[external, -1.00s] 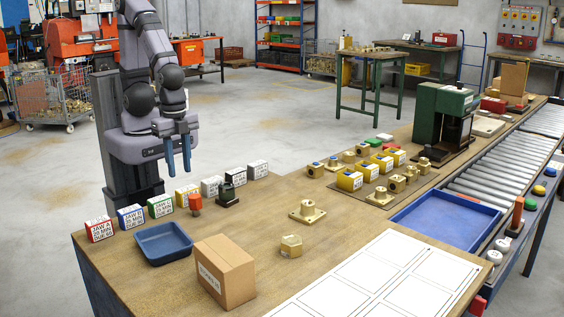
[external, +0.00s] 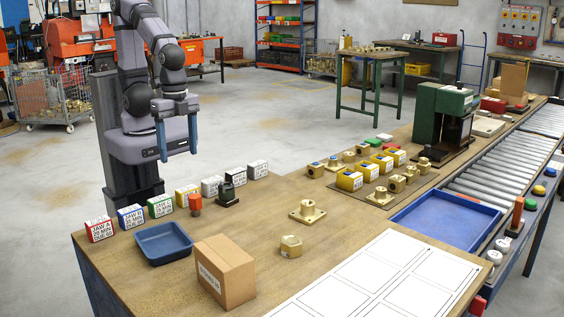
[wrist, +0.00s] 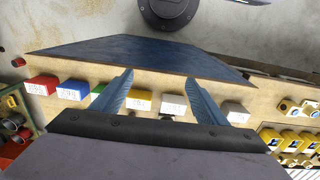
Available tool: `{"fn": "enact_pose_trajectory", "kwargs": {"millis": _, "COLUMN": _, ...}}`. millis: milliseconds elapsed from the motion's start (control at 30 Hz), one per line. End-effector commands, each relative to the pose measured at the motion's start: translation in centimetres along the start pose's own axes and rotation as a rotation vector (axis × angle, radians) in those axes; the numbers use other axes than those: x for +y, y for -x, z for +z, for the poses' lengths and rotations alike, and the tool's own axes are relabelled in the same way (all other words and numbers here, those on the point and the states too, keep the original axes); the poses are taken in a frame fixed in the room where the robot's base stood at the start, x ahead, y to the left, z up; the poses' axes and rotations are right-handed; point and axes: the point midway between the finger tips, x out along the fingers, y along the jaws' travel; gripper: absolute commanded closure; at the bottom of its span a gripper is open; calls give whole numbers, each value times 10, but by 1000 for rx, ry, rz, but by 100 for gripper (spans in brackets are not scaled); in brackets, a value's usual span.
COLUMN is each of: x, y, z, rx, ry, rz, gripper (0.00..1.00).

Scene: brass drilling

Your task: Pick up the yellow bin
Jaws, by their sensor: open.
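A yellow bin with a white label (external: 187,196) stands in a row of coloured labelled bins along the bench's left edge, between the green bin (external: 160,206) and a white bin (external: 212,187). In the wrist view the yellow bin (wrist: 140,102) shows between my two blue fingers, nearer the left one, with a white bin (wrist: 173,104) to its right. My gripper (external: 177,155) is open and empty, its fingers spread and pointing down. It hangs above and behind the row, apart from the yellow bin.
Blue (external: 131,217) and red (external: 99,229) bins stand left of the green one. A red-topped stamp (external: 195,204) and a black device (external: 227,194) stand close in front of the row. A blue tray (external: 164,243) and a cardboard box (external: 225,274) lie nearer the camera.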

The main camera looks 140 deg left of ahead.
Motion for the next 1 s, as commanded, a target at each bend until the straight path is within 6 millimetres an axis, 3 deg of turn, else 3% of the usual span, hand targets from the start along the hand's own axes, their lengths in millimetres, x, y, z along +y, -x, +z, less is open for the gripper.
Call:
{"fn": "enact_pose_trajectory", "kwargs": {"millis": 167, "x": -5, "y": -8, "z": -26, "rx": 11, "ry": 18, "rz": 76, "gripper": 33}}
{"fn": "enact_pose_trajectory", "kwargs": {"millis": 367, "x": -21, "y": -12, "z": -71, "rx": 72, "ry": 31, "rz": 187, "gripper": 33}}
{"fn": "enact_pose_trajectory", "kwargs": {"millis": 467, "x": -40, "y": -15, "z": -102, "rx": 136, "ry": 40, "rz": 254, "gripper": 33}}
{"fn": "enact_pose_trajectory", "kwargs": {"millis": 533, "x": -64, "y": -17, "z": -130, "rx": 208, "ry": 45, "rz": 303, "gripper": 33}}
{"fn": "enact_pose_trajectory", "kwargs": {"millis": 667, "x": -134, "y": -19, "z": -183, "rx": 405, "ry": 47, "rz": 369, "gripper": 33}}
{"fn": "enact_pose_trajectory", "kwargs": {"millis": 800, "x": -234, "y": -16, "z": -219, "rx": 661, "ry": 36, "rz": 351, "gripper": 33}}
{"fn": "enact_pose_trajectory", "kwargs": {"millis": 900, "x": -300, "y": -11, "z": -226, "rx": 816, "ry": 25, "rz": 292, "gripper": 33}}
{"fn": "enact_pose_trajectory", "kwargs": {"millis": 1000, "x": -355, "y": -7, "z": -222, "rx": 934, "ry": 13, "rz": 222, "gripper": 33}}
